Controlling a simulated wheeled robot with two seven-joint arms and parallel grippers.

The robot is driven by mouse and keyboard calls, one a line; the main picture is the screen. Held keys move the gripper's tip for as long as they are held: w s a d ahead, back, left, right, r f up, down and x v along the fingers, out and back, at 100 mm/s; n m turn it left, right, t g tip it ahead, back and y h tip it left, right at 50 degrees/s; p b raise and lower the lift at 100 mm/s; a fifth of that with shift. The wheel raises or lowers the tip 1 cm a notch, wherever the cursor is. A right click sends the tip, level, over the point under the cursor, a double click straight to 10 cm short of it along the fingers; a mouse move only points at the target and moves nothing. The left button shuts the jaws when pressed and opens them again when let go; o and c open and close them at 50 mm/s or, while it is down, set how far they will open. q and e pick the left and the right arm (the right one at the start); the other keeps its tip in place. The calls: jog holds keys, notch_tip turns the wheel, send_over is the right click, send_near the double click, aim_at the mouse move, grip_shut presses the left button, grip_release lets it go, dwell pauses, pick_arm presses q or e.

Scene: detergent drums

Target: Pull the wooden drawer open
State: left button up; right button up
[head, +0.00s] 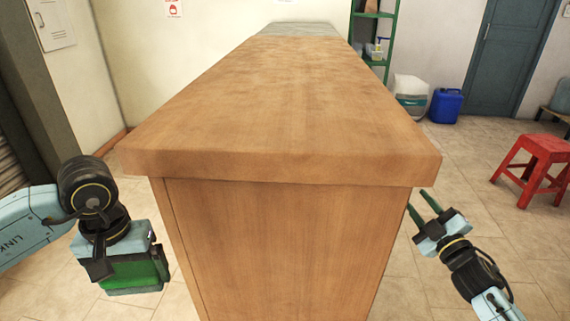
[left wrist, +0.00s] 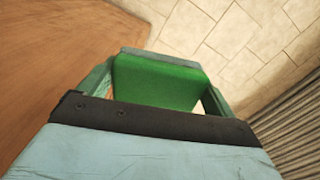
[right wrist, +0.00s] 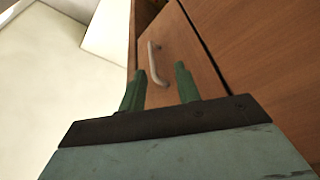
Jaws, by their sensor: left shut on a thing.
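The wooden drawer front (right wrist: 185,62) shows in the right wrist view, with a pale curved metal handle (right wrist: 153,64) on it. A dark seam runs beside the front, which looks closed. My right gripper (right wrist: 159,82) is open, its two green fingers apart and pointing towards the handle. The handle shows beyond and between the fingertips, and no contact is visible. In the head view my right gripper (head: 416,200) is beside the cabinet's right side, and the drawer front is hidden there. My left gripper (head: 128,272) is shut on a green block-like object (left wrist: 155,82), left of the cabinet.
The wooden cabinet (head: 275,240) with its overhanging top (head: 280,110) fills the middle; the top is bare up to a grey section at the far end. A red stool (head: 540,155) and a blue canister (head: 446,106) stand to the right. Tiled floor is free around the cabinet.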

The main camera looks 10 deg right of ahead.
pick_arm(q)
jog(key=shift+f, duration=0.1)
jog(key=shift+f+b, duration=0.85)
jog(key=shift+b, duration=0.2)
pick_arm(e)
jog(key=shift+n+t+y, duration=0.3)
jog(key=shift+n+y, duration=0.1)
jog(key=shift+n, duration=0.1)
jog(key=r+x, duration=0.1)
jog(key=x, duration=0.7)
jog(key=r+x, duration=0.1)
jog(key=x, duration=0.3)
jog(key=shift+a+r, duration=0.2)
jog(key=shift+r, duration=0.15)
grip_shut()
